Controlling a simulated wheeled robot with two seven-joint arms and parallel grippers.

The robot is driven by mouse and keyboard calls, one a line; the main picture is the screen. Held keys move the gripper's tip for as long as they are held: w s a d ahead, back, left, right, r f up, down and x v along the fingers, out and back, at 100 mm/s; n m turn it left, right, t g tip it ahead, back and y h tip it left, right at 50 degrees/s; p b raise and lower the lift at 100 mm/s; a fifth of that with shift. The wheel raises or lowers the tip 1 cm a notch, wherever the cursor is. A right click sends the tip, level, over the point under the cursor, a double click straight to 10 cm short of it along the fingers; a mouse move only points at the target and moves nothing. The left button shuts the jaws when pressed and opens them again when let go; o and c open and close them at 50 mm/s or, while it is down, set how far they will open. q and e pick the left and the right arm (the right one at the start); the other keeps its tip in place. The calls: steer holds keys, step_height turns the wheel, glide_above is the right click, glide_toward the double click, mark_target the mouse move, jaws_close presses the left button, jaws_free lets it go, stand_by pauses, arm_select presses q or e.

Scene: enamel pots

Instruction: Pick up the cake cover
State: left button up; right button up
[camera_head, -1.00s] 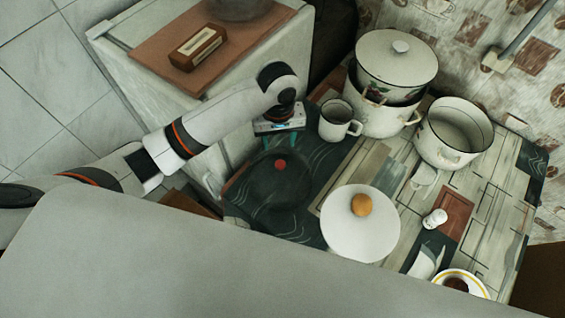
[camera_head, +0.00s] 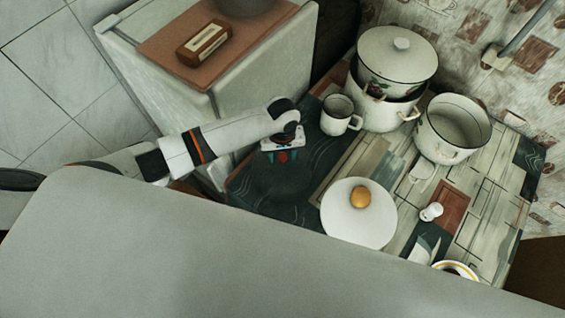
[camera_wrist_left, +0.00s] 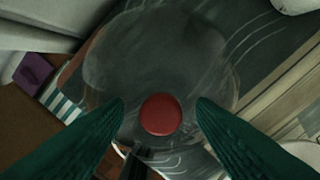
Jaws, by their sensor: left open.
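The cake cover (camera_wrist_left: 115,60) is a clear, see-through dome with a round red knob (camera_wrist_left: 160,114) on top. It stands on the dark part of the patterned table. In the head view its outline is faint, and the red knob (camera_head: 283,157) shows just below my left gripper (camera_head: 282,154). In the left wrist view the open green fingers of my left gripper (camera_wrist_left: 160,104) lie on either side of the knob, with a gap on both sides. I cannot tell how far above the knob the fingertips are. My right gripper is out of view.
A white mug (camera_head: 335,114), a lidded enamel pot (camera_head: 383,110) and an open pot (camera_head: 440,140) stand behind and to the right. A white plate (camera_head: 345,222) with an orange round thing (camera_head: 360,197) is close at the right. A white shaker (camera_head: 431,212) stands farther right.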

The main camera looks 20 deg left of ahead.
arm_select(q)
jaws_close()
steer(key=shift+r, duration=0.1)
